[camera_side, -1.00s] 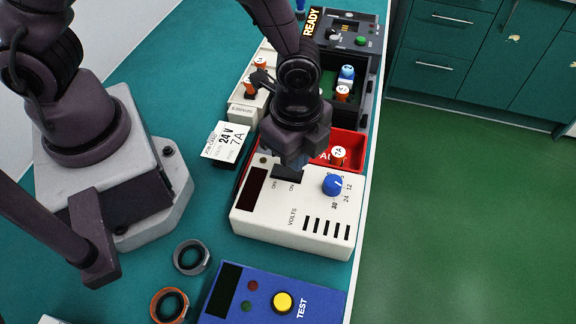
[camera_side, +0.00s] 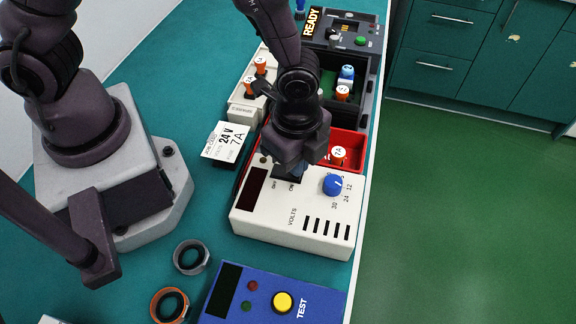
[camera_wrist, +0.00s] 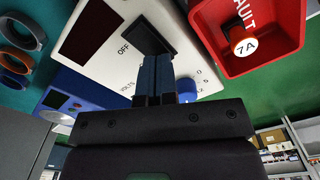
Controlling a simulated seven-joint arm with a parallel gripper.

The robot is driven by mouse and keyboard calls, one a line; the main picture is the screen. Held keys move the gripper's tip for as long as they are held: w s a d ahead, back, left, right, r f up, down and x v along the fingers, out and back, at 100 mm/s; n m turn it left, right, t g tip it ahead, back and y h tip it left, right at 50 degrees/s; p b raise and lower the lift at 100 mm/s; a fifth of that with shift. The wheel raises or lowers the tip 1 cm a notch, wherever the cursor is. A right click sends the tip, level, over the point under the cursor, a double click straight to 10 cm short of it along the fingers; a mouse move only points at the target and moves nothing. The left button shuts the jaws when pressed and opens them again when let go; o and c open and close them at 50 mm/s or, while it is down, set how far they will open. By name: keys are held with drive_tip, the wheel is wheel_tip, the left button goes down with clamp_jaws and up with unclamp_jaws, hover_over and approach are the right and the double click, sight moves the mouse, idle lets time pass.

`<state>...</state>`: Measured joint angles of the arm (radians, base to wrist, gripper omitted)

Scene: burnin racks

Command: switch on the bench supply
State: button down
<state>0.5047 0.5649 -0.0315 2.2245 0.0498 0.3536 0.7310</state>
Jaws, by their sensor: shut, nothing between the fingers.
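The bench supply (camera_side: 268,222) is a white box with a dark, blank display (camera_side: 254,189), a blue VOLTS knob (camera_side: 332,185) and a black rocker switch (camera_side: 283,178) marked OFF and ON. My gripper (camera_side: 297,170) is shut and empty, pointing down over the switch and partly hiding it. In the wrist view, my gripper's blue-grey fingertips (camera_wrist: 155,62) overlap the near end of the black switch (camera_wrist: 150,35), away from the OFF label. I cannot tell whether they touch it or which way it is tipped. The supply's dark display also shows in the wrist view (camera_wrist: 92,30).
A red bin (camera_side: 352,137) holding a 7A fuse (camera_side: 338,153) stands right behind the supply. A 24 V 7A card (camera_side: 225,142) lies at its left. The floor lies beyond the right edge.

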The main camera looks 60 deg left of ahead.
drive_tip(key=shift+f, duration=0.5)
drive_tip(key=shift+r, duration=3.55)
drive_tip(key=shift+n, duration=0.3)
drive_tip(key=s+a+r+n+t, duration=0.2)
drive_tip(key=s+a+r+n, duration=0.1)
drive_tip(key=a+r+n, duration=0.4)
drive_tip(key=s+a+r+n+t, duration=0.3)
drive_tip(key=a+r+n, duration=0.4)
drive_tip(key=r, duration=0.6)
drive_tip(key=shift+s+a+r+t, duration=0.2)
drive_tip(key=shift+s+a+t, duration=0.1)
drive_tip(key=shift+s+a, duration=0.5)
